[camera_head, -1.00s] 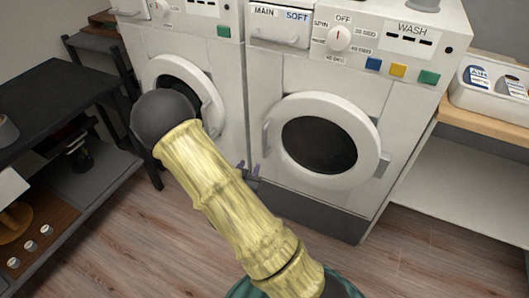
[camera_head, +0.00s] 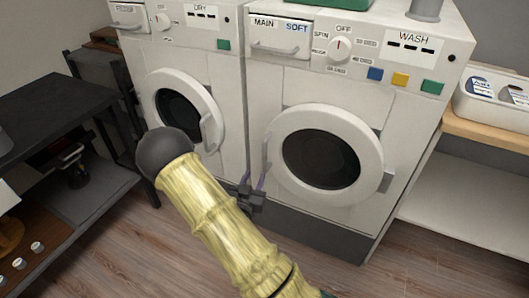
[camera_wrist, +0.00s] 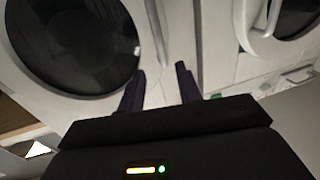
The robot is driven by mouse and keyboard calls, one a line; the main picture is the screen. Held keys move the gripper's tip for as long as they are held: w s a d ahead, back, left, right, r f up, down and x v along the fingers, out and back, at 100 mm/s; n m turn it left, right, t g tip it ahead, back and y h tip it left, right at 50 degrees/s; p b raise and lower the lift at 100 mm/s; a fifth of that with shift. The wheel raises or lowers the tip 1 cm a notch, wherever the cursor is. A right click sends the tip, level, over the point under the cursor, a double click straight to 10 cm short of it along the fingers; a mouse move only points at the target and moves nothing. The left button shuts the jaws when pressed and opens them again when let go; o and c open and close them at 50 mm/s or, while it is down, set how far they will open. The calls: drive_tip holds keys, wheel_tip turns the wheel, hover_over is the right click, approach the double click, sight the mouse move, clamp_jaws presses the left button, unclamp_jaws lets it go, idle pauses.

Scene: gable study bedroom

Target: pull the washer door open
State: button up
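The washer (camera_head: 400,100), labelled WASH, is the right-hand machine in the head view. Its round white door (camera_head: 372,150) with a dark window looks shut; it also shows at the left of the wrist view (camera_wrist: 20,55). The upright door handle (camera_head: 266,152) is on the door's left side; it also shows in the wrist view (camera_wrist: 155,30). My gripper (camera_head: 254,176) is low beside the handle. In the wrist view its two dark fingers (camera_wrist: 160,72) are apart, with the handle ahead of the gap. I see nothing gripped; contact with the handle is unclear.
The dryer (camera_head: 220,110) stands close on the left, its round door (camera_head: 160,84) with a handle facing my arm. A dark shelf table (camera_head: 60,100) is at far left. A wooden-topped counter (camera_head: 490,130) with a white bin is at right. Wood floor lies in front.

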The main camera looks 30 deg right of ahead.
sight(264, 153)
drive_tip(key=b+x, duration=0.1)
drive_tip(key=x, duration=1.2)
drive_tip(key=shift+w+d, duration=0.1)
drive_tip(key=shift+w, duration=0.05)
clamp_jaws()
